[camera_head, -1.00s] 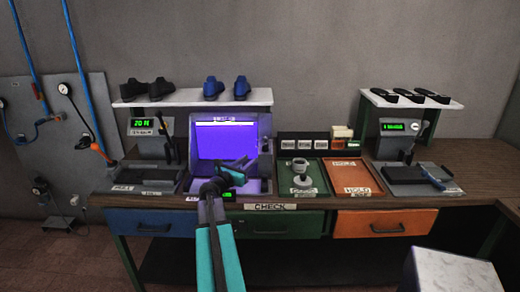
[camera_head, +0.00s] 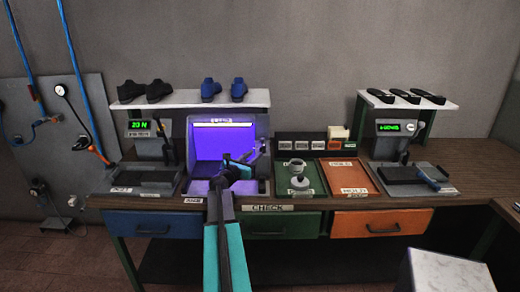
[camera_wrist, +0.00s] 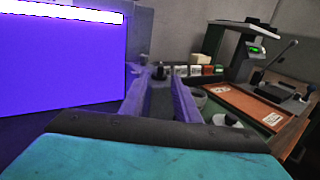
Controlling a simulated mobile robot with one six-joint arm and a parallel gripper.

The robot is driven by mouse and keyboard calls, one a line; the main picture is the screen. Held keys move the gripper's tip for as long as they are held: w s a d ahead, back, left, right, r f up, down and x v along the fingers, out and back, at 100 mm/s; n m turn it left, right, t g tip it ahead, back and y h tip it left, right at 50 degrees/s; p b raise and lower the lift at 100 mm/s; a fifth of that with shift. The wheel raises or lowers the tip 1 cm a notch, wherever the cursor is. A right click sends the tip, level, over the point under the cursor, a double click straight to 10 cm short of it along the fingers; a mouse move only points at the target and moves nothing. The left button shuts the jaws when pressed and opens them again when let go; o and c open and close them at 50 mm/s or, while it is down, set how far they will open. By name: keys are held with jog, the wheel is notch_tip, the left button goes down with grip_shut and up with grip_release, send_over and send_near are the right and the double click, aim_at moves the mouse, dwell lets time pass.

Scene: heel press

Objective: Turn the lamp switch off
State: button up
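The lamp booth (camera_head: 221,144) glows violet, with a bright strip (camera_head: 224,123) along its top, so the lamp is lit. The glowing panel also fills the left of the wrist view (camera_wrist: 60,62). My gripper (camera_head: 260,148) is at the booth's right edge. In the wrist view my gripper (camera_wrist: 160,80) has its two fingers apart with a gap between them. A small dark knob (camera_wrist: 159,70), possibly the lamp switch, shows beyond the gap between the fingertips. I cannot tell its position or whether the fingers touch it.
Right of the booth are a green tray (camera_head: 314,183) holding a grey cup-like part (camera_head: 297,168) and an orange tray (camera_head: 340,166). Small label cards (camera_head: 300,146) stand behind. Presses stand at left (camera_head: 150,180) and right (camera_head: 397,172). Shoes sit on the shelf (camera_head: 190,101) above the booth.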

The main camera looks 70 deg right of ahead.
aim_at(261, 150)
jog(key=shift+s+d+p, duration=0.2)
jog(key=shift+d+p, duration=0.1)
jog(key=shift+d, duration=0.8)
jog(key=shift+s+d+p, duration=0.15)
jog(key=shift+d+p, duration=0.2)
jog(key=shift+d, duration=0.75)
jog(key=shift+s+d+p, duration=0.2)
jog(key=shift+d+p, duration=0.1)
jog(key=shift+d, duration=0.8)
grip_shut()
jog(key=shift+w+d, duration=0.1)
